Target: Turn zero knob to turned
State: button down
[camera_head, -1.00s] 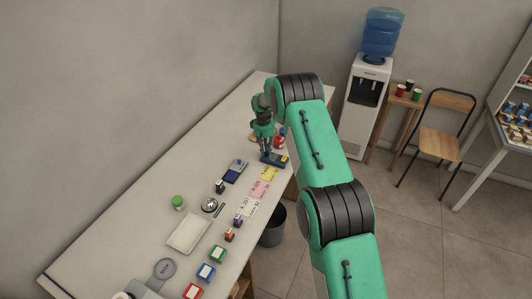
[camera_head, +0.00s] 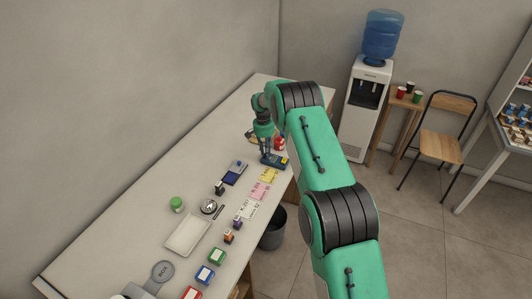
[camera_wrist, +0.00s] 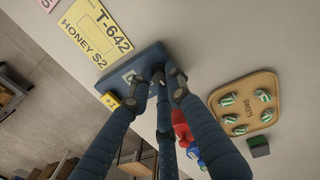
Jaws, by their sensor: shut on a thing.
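The dark blue device (camera_head: 277,162) lies flat at the far right part of the counter, beside the yellow card. In the wrist view it is a blue plate (camera_wrist: 142,62) with a small yellow tag (camera_wrist: 110,100) marked ±Z at one corner. My gripper (camera_head: 266,155) points down onto this device. In the wrist view my gripper (camera_wrist: 160,76) has its fingertips close together at the plate, shut on a small dark part there. This part is probably the zero knob; the fingers hide most of it, so its turn angle cannot be read.
A red-and-blue item (camera_wrist: 183,130) stands close beside my fingers. A tan tray (camera_wrist: 246,103) with several green-striped pieces is nearby. A yellow card (camera_wrist: 95,32) lies on the other side. Other small items, such as a white tray (camera_head: 187,235), line the counter (camera_head: 120,225).

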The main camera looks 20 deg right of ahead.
jog(key=shift+f, duration=0.1)
dwell(0.3)
jog(key=c, duration=1.6)
grip_release()
jog(key=shift+w+a+r, duration=0.1)
jog(key=shift+a+r, duration=0.05)
jog(key=shift+r, duration=1.85)
jog(key=shift+w+a+r, duration=0.1)
jog(key=shift+r, duration=1.95)
jog(key=shift+w+a+r, duration=0.1)
jog(key=shift+a+r, duration=0.05)
jog(key=shift+r, duration=1.85)
